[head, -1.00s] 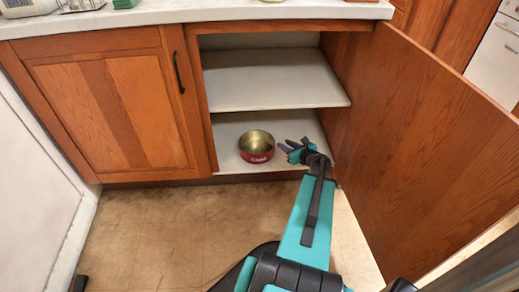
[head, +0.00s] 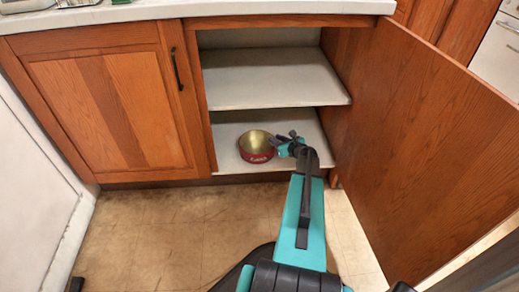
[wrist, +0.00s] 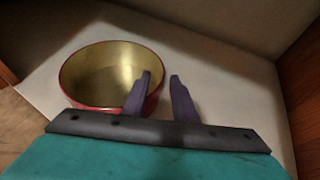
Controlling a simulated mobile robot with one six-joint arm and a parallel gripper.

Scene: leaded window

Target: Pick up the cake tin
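The cake tin (head: 256,157) is round, dark red outside with pale lettering and gold inside. It stands upright and empty on the cabinet's bottom shelf. My gripper (head: 285,141) is at the tin's right side. In the wrist view the tin (wrist: 100,75) lies left of centre, and the two dark fingers of my gripper (wrist: 161,75) are apart with nothing clamped. The left finger overlaps the tin's inside in the picture and the right finger is outside it, with the rim showing between them. I cannot tell whether either finger touches the tin.
The pale bottom shelf (head: 232,133) is otherwise bare. A middle shelf (head: 270,85) hangs above it, also empty. The open wooden door (head: 420,140) stands close on the right of my arm. A closed cabinet door (head: 105,105) is on the left.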

